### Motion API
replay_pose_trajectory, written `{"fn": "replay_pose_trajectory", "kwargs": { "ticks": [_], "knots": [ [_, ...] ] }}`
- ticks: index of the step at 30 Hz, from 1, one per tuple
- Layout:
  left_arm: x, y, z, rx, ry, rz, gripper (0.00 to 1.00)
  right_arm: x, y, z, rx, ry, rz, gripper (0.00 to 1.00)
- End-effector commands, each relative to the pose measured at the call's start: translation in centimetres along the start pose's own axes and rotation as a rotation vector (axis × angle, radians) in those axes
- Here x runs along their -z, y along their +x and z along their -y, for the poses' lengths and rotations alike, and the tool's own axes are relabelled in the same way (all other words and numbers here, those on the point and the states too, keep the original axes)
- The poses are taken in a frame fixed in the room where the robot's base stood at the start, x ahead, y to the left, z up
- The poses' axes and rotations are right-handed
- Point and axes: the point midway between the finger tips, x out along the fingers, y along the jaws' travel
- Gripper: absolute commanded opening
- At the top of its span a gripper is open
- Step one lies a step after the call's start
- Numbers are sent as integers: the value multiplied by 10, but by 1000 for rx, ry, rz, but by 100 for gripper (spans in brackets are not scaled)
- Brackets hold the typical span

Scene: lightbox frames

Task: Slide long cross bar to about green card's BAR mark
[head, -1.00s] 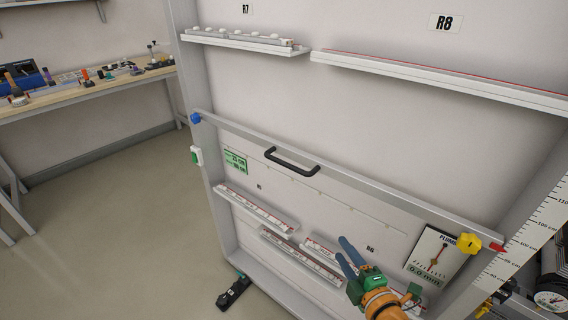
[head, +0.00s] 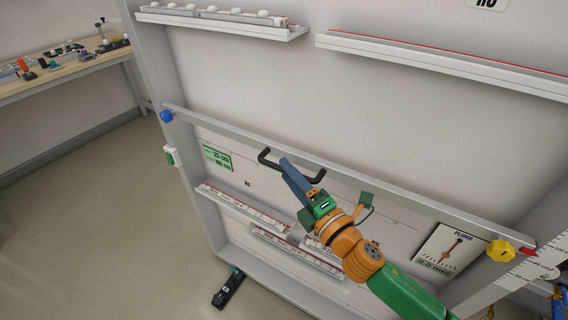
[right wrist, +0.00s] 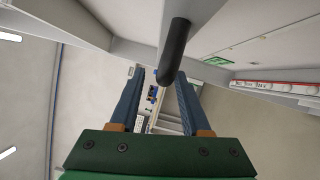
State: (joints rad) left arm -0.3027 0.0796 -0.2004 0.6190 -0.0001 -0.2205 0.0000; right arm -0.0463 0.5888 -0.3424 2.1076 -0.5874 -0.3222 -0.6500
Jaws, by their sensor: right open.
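The long cross bar (head: 215,128) spans the grey frame at a slant in the head view, with a blue knob (head: 166,116) at its left end and a yellow knob (head: 500,250) at its right. A black handle (head: 268,160) sits on the bar. The green card (head: 217,158) hangs below its left part; its small print seems to include "100 cm". My right gripper (head: 287,168) is at the handle, its blue fingers open. In the right wrist view the handle (right wrist: 173,55) shows between and above the open fingers (right wrist: 160,80); contact is unclear. My left gripper is out of view.
A centimetre scale (head: 520,276) runs along the right post, by a red pointer (head: 528,252). A plumb gauge (head: 450,250) hangs below the bar near the yellow knob. White rails (head: 240,205) lie below, more ledges (head: 440,68) above. A workbench (head: 65,75) stands far left.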

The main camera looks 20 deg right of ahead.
Motion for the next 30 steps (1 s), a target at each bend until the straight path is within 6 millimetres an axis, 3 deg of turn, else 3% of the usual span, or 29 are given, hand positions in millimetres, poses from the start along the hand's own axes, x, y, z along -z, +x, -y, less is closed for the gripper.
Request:
{"fn": "replay_pose_trajectory", "kwargs": {
  "ticks": [5,13,18,30],
  "knots": [
    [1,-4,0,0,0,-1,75,0,18,-1,-1,1,1,47],
    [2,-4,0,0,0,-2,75,0,20,1,1,1,0,47],
    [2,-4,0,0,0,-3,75,0,20,1,1,1,0,1],
    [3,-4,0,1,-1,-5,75,0,20,1,1,1,1,0]
  ]
}}
